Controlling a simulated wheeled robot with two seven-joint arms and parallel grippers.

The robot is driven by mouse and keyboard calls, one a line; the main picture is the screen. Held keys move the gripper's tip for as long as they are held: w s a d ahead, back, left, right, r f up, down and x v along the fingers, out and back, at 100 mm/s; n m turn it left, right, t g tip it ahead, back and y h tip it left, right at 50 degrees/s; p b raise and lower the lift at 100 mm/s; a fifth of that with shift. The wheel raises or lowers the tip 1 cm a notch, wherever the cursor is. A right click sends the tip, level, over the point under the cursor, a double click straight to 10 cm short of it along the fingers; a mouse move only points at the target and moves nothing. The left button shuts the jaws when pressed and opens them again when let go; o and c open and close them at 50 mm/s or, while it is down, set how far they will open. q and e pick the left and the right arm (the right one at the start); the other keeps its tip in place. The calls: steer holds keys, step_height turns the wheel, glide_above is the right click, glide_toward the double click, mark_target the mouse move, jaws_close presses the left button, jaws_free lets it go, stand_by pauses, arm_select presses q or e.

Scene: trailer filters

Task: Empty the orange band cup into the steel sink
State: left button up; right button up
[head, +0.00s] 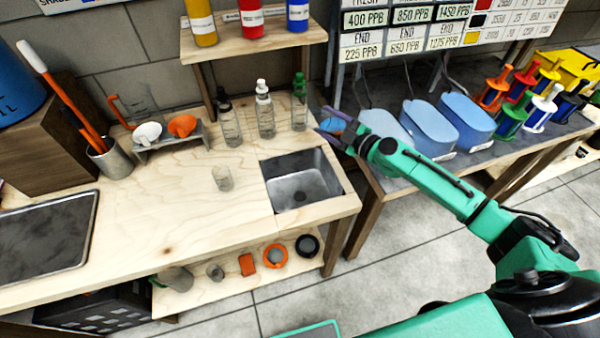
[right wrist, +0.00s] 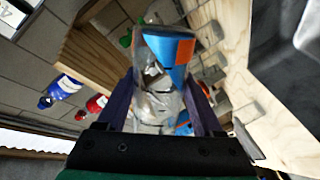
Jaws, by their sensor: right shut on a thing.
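My right gripper (head: 328,127) is shut on a clear cup beyond the back right corner of the steel sink (head: 303,188). In the right wrist view the gripper (right wrist: 160,105) has one finger on each side of the cup (right wrist: 158,95). Blue and orange show at the cup's far end; I cannot tell how much is liquid and how much is band. In the head view only a small blue part of it (head: 333,124) shows between the fingers. The sink basin looks empty. My left gripper is not in view.
Another clear cup (head: 222,178) stands left of the sink. Several bottles (head: 265,110) stand behind it, below a raised shelf (head: 250,43). Blue tubs (head: 428,128) stand on the right-hand table. The counter's front middle is clear.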

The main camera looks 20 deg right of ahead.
steer(key=shift+s+d+r, duration=0.15)
steer(key=shift+s+r, duration=0.05)
steer(key=shift+r, duration=0.1)
steer(key=shift+s+a+r, duration=0.1)
steer(key=shift+a+r, duration=0.05)
steer(key=shift+a, duration=0.05)
steer(key=shift+f+n, duration=0.2)
steer(key=shift+n, duration=0.1)
steer(key=shift+w+d+f, duration=0.2)
steer(key=shift+w+f, duration=0.05)
steer(key=shift+w, duration=0.05)
steer(key=shift+s, duration=0.25)
steer(key=shift+a+f+n, duration=0.15)
steer(key=shift+a+n, duration=0.05)
steer(key=shift+n, duration=0.1)
steer(key=shift+w+f, duration=0.15)
steer(key=shift+w, duration=0.05)
steer(key=shift+d+f, duration=0.15)
steer(key=shift+d, duration=0.15)
steer(key=shift+s+a+n+b, duration=0.1)
steer(key=shift+s+n+b, duration=0.1)
steer(key=shift+n+b, duration=0.15)
steer(key=shift+a, duration=0.1)
steer(key=shift+w+f, duration=0.15)
steer(key=shift+w, duration=0.1)
steer(key=shift+d+n, duration=0.2)
steer(key=shift+n, duration=0.05)
